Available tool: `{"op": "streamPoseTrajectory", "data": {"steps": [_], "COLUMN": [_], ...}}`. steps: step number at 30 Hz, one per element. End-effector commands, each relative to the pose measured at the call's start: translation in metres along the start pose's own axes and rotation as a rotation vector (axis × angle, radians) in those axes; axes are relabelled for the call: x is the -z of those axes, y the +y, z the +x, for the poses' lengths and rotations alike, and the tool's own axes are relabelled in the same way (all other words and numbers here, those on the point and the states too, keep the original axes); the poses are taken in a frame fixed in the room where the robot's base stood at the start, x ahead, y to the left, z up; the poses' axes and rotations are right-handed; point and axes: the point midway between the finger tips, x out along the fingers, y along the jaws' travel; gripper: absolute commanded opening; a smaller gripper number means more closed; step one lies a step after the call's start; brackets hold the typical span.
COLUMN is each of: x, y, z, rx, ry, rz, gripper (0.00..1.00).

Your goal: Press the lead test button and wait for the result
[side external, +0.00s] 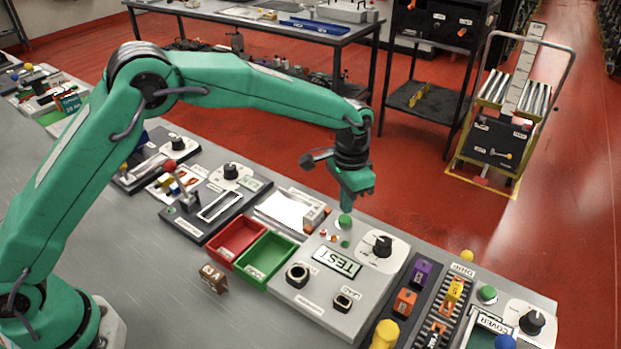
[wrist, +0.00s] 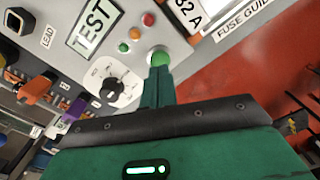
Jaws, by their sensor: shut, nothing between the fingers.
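The grey test panel (side external: 310,262) stands on the bench with a display (side external: 337,261) that reads TEST; the display also shows in the wrist view (wrist: 95,27). A green button (side external: 345,222) sits at the panel's far edge, and it shows in the wrist view (wrist: 159,57) right at my fingertips. Small red (wrist: 148,19), orange (wrist: 135,33) and green (wrist: 124,47) lamps line up beside it. My gripper (side external: 346,207) is shut and empty, pointing down just above the button. I cannot tell whether the tips touch it.
A black knob (side external: 382,246) stands right of the button. Two dark sockets (side external: 297,275) are at the panel's near side. Red (side external: 238,236) and green (side external: 267,258) trays lie to the left. Purple (side external: 420,272) and orange (side external: 404,302) blocks stand to the right.

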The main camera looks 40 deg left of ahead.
Motion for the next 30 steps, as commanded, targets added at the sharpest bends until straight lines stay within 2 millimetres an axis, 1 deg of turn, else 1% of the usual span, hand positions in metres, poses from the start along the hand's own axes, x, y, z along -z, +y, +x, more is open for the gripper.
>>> {"op": "streamPoseTrajectory", "data": {"steps": [15, 26, 30], "x": [0.0, 0.0, -0.002], "y": [0.0, 0.0, -0.002], "z": [-0.028, -0.029, -0.033], "rx": [0.0, 0.0, 0.0], "ry": [0.001, 0.001, 0.005], "rz": [0.0, 0.0, -0.004], "gripper": [0.0, 0.0, 0.0]}}
